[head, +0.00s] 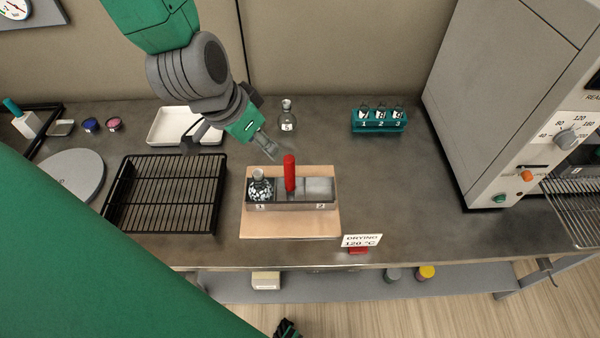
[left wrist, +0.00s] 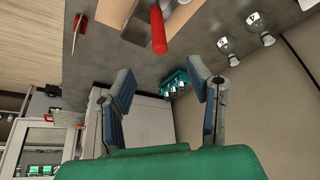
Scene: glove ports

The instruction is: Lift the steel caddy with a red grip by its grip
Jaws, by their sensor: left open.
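The steel caddy (head: 290,205) stands on a tan board (head: 290,228) on the bench. Its red grip (head: 290,173) rises upright from the middle. A round flask with dark and white speckles (head: 260,187) sits in its left compartment, marked 1; a pale block (head: 318,187) fills the right end, marked 2. My left gripper (head: 272,147) is above and behind the grip, slightly left of it. In the left wrist view its fingers (left wrist: 161,88) are spread and empty; the red grip (left wrist: 158,32) shows beyond the tips, apart from them, with part of the caddy (left wrist: 139,22).
A black wire rack (head: 168,192) lies left of the board. A white tray (head: 185,126) and a flask (head: 287,116) stand behind. A teal holder (head: 379,122) carries small flasks. A grey oven (head: 510,100) is at right.

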